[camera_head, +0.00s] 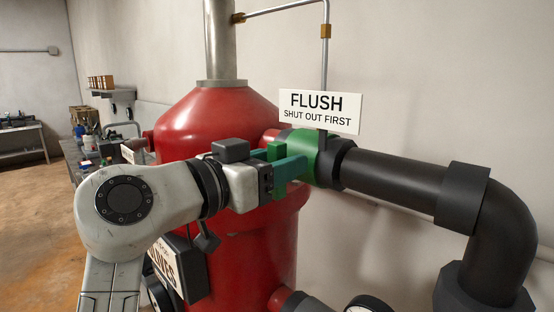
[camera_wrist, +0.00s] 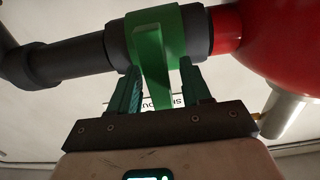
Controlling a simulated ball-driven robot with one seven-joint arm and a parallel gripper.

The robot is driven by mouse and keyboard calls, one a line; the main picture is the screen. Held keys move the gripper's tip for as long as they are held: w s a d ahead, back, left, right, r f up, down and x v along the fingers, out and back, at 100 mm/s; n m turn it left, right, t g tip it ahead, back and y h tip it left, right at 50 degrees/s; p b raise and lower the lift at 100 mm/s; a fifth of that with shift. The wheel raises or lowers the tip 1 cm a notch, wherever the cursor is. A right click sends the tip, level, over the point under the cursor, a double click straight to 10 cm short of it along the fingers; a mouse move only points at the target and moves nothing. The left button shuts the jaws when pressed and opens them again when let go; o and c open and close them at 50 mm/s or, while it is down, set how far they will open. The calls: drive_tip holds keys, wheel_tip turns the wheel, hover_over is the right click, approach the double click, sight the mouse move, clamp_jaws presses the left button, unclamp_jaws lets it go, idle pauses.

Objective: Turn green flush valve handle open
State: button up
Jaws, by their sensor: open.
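The green flush valve body (camera_head: 328,162) is a collar on the pipe beside the red tank, under a sign reading "FLUSH SHUT OUT FIRST". In the wrist view, the green valve (camera_wrist: 167,30) has a flat tapering handle (camera_wrist: 151,85) sticking out toward my gripper. My gripper (camera_wrist: 160,66) has teal fingers, one on each side of the handle. The fingers are open, with visible gaps to the handle, wider on the right. In the head view, my gripper (camera_head: 285,163) reaches the valve from the left and hides part of the handle.
The red tank (camera_head: 200,115) stands close behind my arm. A black pipe (camera_head: 400,180) runs right from the valve and bends down. The white sign (camera_head: 320,111) sits just above the valve. A workbench (camera_head: 75,160) with bottles is at the back left, with open floor beside it.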

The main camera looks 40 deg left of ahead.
drive_tip(key=shift+c, duration=0.2)
clamp_jaws()
idle(0.4)
drive_tip(key=n+p, duration=0.2)
drive_tip(key=n, duration=0.1)
drive_tip(key=shift+a+r+n, duration=0.1)
drive_tip(key=shift+a+n, duration=0.05)
drive_tip(key=shift+n, duration=0.25)
drive_tip(key=n+p, duration=0.1)
drive_tip(key=n, duration=0.1)
drive_tip(key=n+p, duration=0.2)
drive_tip(key=n, duration=0.1)
drive_tip(key=shift+a+n, duration=0.3)
drive_tip(key=shift+a+f+n+p, duration=0.1)
drive_tip(key=shift+f+n+p, duration=0.1)
drive_tip(key=shift+n+p, duration=1.05)
drive_tip(key=shift+a+f+n+p, duration=0.1)
drive_tip(key=shift+f+n+p, duration=0.15)
drive_tip(key=shift+n+p, duration=1)
drive_tip(key=shift+f+n+p, duration=0.2)
drive_tip(key=shift+n+p, duration=0.6)
drive_tip(key=shift+n, duration=0.9)
